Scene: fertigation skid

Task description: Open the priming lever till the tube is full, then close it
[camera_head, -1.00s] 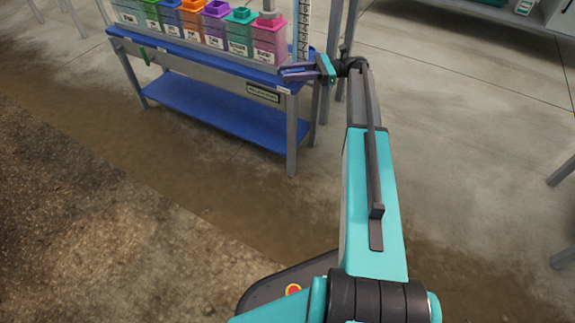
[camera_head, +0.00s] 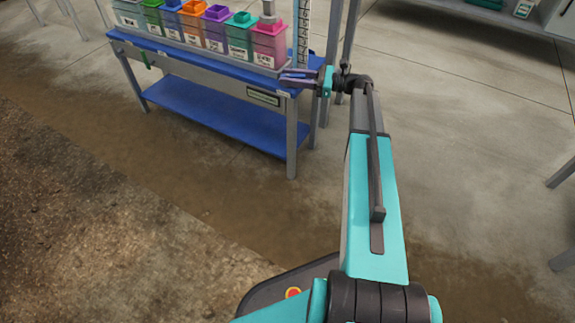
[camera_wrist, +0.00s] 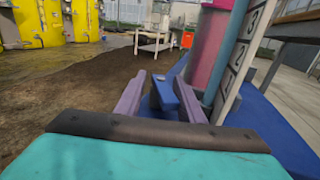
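My gripper (camera_wrist: 162,96) shows two purple-grey fingers spread apart. A blue lever (camera_wrist: 166,95) with a light pivot end lies between them, with a gap on the left side. In the head view, my gripper (camera_head: 297,78) is at the right front corner of the blue bench. A white scale strip with black numbers (camera_wrist: 238,55) stands upright beyond the right finger, and it also shows in the head view (camera_head: 304,32). A pink upright body (camera_wrist: 208,45) stands beside it; I cannot tell whether this is the tube or a tank. The tube's fill level cannot be made out.
A blue bench (camera_head: 215,109) carries a row of coloured tanks, the pink one (camera_head: 269,46) nearest my gripper. Grey posts (camera_head: 331,50) stand close behind my gripper. The floor in front is clear. Yellow containers (camera_wrist: 45,22) and a white table (camera_wrist: 155,42) are far off.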

